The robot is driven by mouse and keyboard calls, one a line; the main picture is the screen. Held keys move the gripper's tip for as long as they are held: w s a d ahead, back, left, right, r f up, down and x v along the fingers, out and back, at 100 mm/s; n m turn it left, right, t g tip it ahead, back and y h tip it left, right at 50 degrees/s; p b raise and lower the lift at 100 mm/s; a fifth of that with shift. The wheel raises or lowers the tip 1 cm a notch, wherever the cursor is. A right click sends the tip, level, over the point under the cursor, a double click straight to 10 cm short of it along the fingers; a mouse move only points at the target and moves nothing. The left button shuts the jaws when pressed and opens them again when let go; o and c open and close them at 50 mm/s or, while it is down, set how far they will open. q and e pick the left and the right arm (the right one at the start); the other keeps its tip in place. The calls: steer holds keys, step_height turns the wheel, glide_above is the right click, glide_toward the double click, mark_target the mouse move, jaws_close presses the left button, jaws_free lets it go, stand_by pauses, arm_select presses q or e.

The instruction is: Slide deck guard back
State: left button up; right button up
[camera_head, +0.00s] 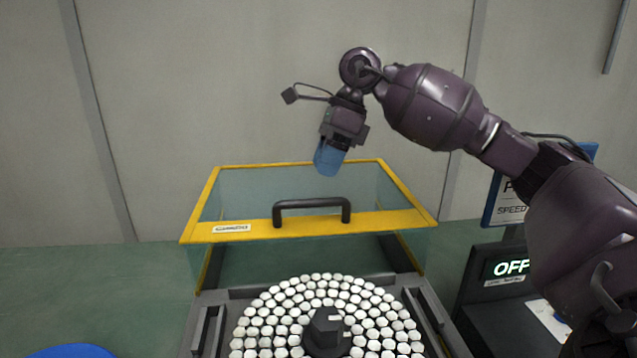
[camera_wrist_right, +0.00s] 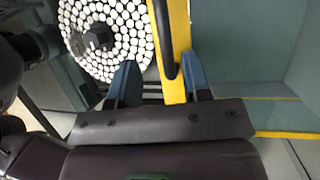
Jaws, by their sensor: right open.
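The deck guard is a clear box with a yellow frame (camera_head: 375,222); a black handle (camera_head: 312,204) stands on its front yellow bar. The guard sits over the far part of the dark deck, behind a round plate of white pieces (camera_head: 270,318). My right gripper (camera_head: 328,170) is open and empty, with blue fingers pointing down, above the guard and apart from the handle. In the right wrist view, the yellow bar (camera_wrist_right: 180,60) and part of the handle (camera_wrist_right: 164,40) show between the open fingers (camera_wrist_right: 160,66). My left gripper is not in view.
A dark hub (camera_head: 327,328) stands in the middle of the plate. Dark rails (camera_head: 428,308) flank the plate. A blue round thing (camera_head: 72,352) shows at the lower left.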

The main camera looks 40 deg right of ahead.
steer(key=shift+v, duration=2.05)
